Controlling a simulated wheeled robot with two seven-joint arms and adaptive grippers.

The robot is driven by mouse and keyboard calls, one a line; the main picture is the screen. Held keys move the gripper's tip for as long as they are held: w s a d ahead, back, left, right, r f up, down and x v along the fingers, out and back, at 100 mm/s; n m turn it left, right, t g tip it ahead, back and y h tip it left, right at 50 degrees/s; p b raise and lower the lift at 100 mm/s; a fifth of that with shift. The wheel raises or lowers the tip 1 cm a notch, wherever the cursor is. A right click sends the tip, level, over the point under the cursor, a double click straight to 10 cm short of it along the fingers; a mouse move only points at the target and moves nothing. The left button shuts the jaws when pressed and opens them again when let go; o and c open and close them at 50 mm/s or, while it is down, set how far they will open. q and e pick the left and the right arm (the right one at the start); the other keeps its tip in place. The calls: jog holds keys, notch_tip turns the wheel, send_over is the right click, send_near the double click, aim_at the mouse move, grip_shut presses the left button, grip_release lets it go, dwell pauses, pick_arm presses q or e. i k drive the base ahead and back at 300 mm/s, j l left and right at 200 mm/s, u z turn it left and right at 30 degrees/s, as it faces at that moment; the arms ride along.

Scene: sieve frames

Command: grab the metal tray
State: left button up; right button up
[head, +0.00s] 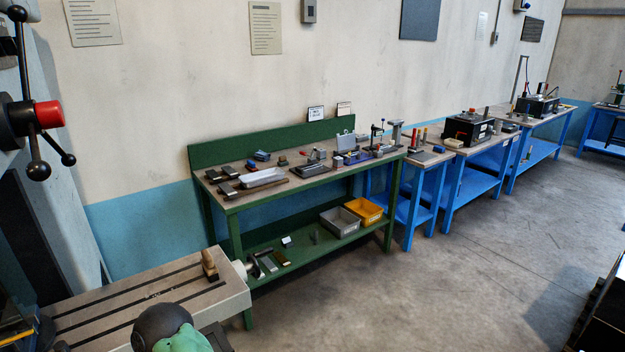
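A shallow silver metal tray (262,177) lies near the front left of the worktop of a green workbench (283,198). Small dark blocks lie to its left and behind it. The bench stands against the wall, some distance away across the floor. Neither of my grippers is in the head view. Nothing touches the tray that I can make out.
A slotted machine table (150,298) stands in the left foreground, in front of the bench's left end. Grey (340,221) and yellow (364,210) bins sit on the lower shelf. Blue benches (470,150) continue rightward. The concrete floor (430,285) is clear at centre right.

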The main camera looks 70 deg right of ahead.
aim_at(254, 178)
jog(key=z, duration=2.05)
jog(key=i+l+z, duration=0.25)
jog(key=i+z, duration=0.2)
jog(key=i+l+z, duration=0.1)
jog(key=i+z, duration=0.2)
jog(key=z, duration=0.15)
jog(key=i+u, duration=0.15)
jog(key=i, duration=0.4)
jog(key=i+l+u, duration=0.1)
jog(key=i, duration=0.45)
